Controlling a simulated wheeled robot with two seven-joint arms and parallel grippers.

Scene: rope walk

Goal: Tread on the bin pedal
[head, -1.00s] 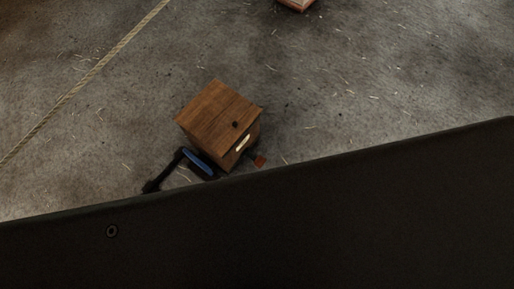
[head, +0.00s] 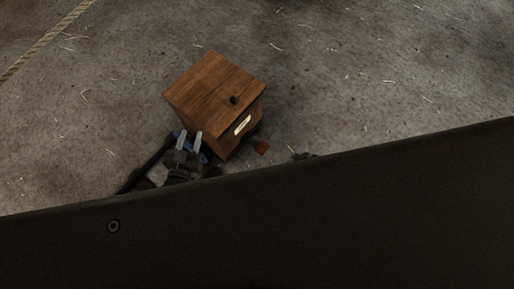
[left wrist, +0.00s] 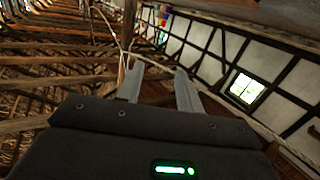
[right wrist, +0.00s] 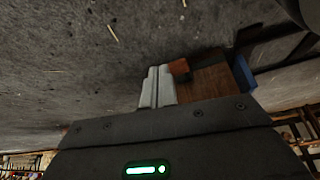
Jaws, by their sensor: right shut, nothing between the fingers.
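The wooden bin (head: 212,92) stands on the floor, with a dark knob on its lid and a pale label on its front. Its small red-brown pedal (head: 262,148) sticks out at the foot of the front. My left gripper (head: 190,134) is open and empty beside the bin's lower left; its parted fingers (left wrist: 158,68) point toward the roof beams in the left wrist view. My right gripper (right wrist: 157,70) is shut and empty. In the right wrist view its tips are just left of the pedal (right wrist: 179,67), with the bin (right wrist: 210,80) behind; any contact is unclear.
A dark surface, probably my own body, covers the lower part of the head view. A blue part (right wrist: 243,72) shows beside the bin; I cannot tell what it belongs to. A rope (head: 45,42) crosses the upper left. The floor right of the bin is clear.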

